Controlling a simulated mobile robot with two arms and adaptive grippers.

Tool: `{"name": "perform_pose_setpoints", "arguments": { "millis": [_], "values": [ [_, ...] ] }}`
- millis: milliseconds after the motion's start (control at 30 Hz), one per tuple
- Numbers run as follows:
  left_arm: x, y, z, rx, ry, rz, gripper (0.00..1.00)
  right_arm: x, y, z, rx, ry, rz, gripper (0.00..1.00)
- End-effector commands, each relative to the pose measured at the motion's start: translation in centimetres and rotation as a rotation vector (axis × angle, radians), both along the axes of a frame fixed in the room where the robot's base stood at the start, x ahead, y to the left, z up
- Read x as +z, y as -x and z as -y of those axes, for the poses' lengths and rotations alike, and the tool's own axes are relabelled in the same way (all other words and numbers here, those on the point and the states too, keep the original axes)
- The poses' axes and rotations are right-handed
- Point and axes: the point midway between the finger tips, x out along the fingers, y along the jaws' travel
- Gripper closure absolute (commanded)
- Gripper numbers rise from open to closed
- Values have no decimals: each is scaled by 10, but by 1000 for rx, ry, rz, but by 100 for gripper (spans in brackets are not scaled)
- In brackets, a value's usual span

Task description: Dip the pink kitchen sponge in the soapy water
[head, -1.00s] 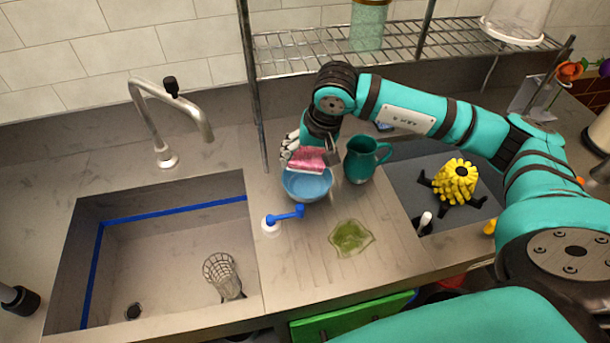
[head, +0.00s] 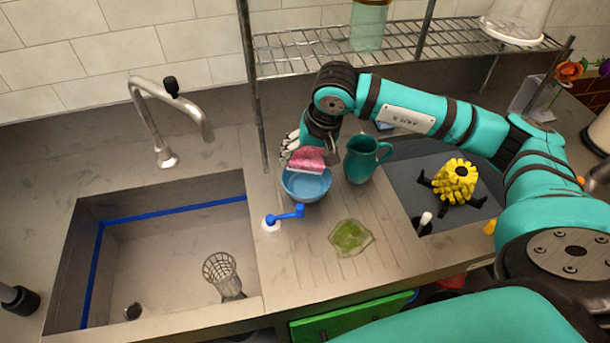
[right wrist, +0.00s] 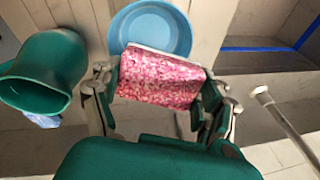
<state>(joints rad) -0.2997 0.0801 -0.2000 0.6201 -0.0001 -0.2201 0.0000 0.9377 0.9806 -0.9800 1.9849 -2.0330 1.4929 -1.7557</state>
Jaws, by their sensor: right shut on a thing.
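The pink kitchen sponge (head: 306,158) is held in my right gripper (head: 308,150), which is shut on it. In the right wrist view the sponge (right wrist: 160,80) sits between the two fingers and shows a pale edge. A blue bowl (head: 309,188) stands on the counter just below and in front of the sponge; it also shows in the right wrist view (right wrist: 150,22). The sponge overlaps the bowl's back rim in both views. I cannot tell whether it touches the bowl, and no suds are clear. My left gripper is not clearly in view.
A teal pitcher (head: 361,160) stands close right of the bowl. A blue-handled pump (head: 285,217) and a green dish (head: 351,238) are in front. The sink (head: 170,255) with a wire basket (head: 221,273) is left.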

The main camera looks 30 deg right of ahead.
Motion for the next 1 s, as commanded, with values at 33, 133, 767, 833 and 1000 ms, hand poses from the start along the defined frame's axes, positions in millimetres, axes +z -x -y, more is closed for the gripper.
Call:
{"name": "perform_pose_setpoints", "arguments": {
  "millis": [33,133,767,833,1000],
  "values": [
    [0,0,0,0,0,0,60,0,0,0,0,0,0,77],
    [0,0,0,0,0,0,60,0,0,0,0,0,0,77],
    [8,0,0,0,0,0,60,19,0,0,0,0,2,77],
    [11,0,0,0,0,0,60,27,0,0,0,0,2,77],
    [16,0,0,0,0,0,60,40,0,0,1,0,1,77]
  ]
}}
